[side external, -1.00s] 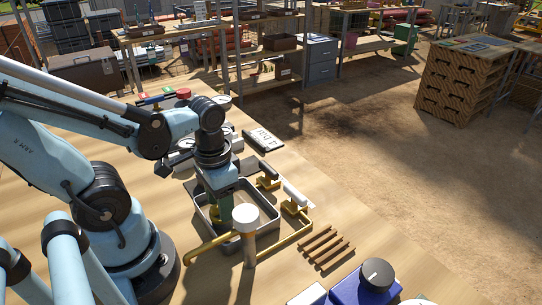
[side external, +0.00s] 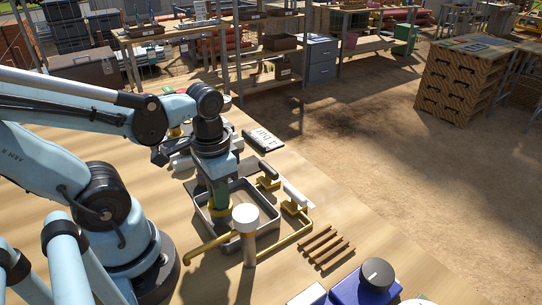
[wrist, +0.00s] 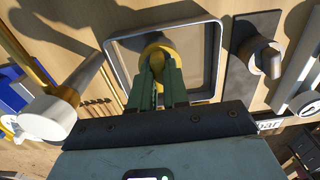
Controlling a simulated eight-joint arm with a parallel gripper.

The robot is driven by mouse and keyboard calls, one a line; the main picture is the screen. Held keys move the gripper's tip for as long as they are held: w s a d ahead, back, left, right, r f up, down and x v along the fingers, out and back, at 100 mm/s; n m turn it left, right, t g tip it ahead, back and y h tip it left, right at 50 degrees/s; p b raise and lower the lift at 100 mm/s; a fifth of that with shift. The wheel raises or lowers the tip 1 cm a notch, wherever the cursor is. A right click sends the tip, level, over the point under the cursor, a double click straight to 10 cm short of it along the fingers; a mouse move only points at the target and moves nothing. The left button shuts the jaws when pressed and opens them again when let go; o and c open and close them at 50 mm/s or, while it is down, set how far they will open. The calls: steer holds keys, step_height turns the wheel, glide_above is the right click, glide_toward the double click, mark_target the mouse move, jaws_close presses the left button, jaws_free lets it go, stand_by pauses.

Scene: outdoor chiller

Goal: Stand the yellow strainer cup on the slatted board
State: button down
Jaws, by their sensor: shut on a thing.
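My gripper (side external: 220,192) points down over the grey square-rimmed basin (side external: 274,220), its green fingers shut on the yellow strainer cup (side external: 222,212). In the wrist view the cup (wrist: 159,48) shows as a rounded yellow shape at the fingertips (wrist: 158,68), within the basin's outline (wrist: 112,58). The fingers hide part of the cup, and I cannot tell whether it is clear of the basin floor. The brown slatted board (side external: 327,248) lies on the table to the right of the basin, with nothing on it.
A pale-capped post (side external: 246,218) stands at the basin's front edge. A yellow pipe (side external: 290,242) runs around the near side, between basin and board. Brass valves with a white handle (side external: 295,197) stand at the right. A blue box with a black knob (side external: 366,285) is in front of the board.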

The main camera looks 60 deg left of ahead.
steer(key=shift+r, duration=2.35)
steer(key=c, duration=1.7)
jaws_free()
jaws_close()
steer(key=shift+w, duration=0.1)
steer(key=shift+w+d+r, duration=0.15)
steer(key=shift+w+r, duration=0.05)
steer(key=w+d+r+m, duration=0.3)
steer(key=w+d+m, duration=0.3)
steer(key=w+d, duration=0.8)
steer(key=d, duration=0.2)
steer(key=shift+d, duration=0.4)
